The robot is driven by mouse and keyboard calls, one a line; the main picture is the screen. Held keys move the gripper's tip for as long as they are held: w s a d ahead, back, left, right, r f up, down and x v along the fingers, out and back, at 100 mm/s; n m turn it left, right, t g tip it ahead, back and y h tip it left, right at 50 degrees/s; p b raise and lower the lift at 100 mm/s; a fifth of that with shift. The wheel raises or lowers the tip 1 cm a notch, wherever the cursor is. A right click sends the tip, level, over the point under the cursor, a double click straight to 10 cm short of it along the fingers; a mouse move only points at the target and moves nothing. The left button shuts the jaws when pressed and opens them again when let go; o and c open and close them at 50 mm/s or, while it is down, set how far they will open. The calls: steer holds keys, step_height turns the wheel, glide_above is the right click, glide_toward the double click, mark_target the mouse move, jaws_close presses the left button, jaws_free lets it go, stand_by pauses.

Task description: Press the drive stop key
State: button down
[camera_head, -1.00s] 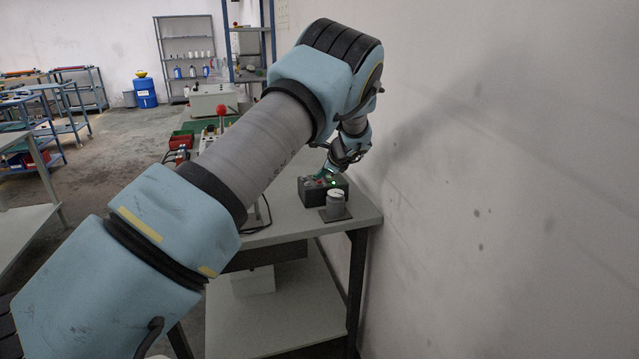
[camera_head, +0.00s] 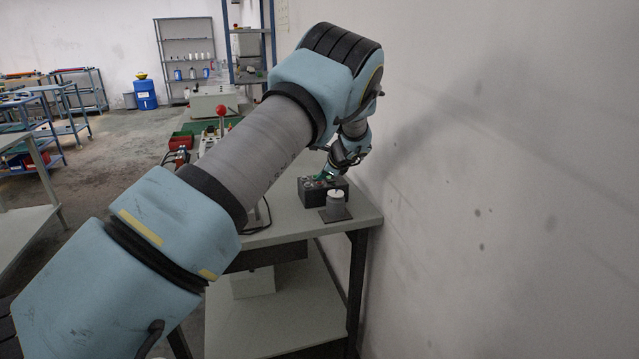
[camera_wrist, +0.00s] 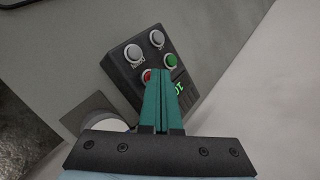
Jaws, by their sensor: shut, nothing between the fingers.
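A dark control box (camera_wrist: 124,75) lies below my gripper in the wrist view; it also shows on the table in the head view (camera_head: 315,196). It carries two grey buttons (camera_wrist: 133,52) (camera_wrist: 157,38), a green button (camera_wrist: 171,60) and a red button (camera_wrist: 147,76). The labels are too small to read, so I cannot tell which is the drive stop key. A green lit display (camera_wrist: 179,88) is partly hidden by the fingers. My gripper (camera_wrist: 161,72) is shut and empty, its teal fingertips over the box between the red and green buttons. I cannot tell whether they touch it.
A pale round knob on a dark base (camera_head: 336,203) stands in front of the box on the grey table (camera_head: 290,222). A wall (camera_head: 480,180) rises close on the right. A red ball-topped lever (camera_head: 221,110) stands further back.

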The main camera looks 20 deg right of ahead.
steer(key=shift+r, duration=0.1)
stand_by(0.3)
steer(key=shift+r+p, duration=0.5)
steer(key=shift+r, duration=0.15)
steer(key=shift+r, duration=0.1)
steer(key=shift+r+p, duration=1.5)
steer(key=shift+r, duration=0.9)
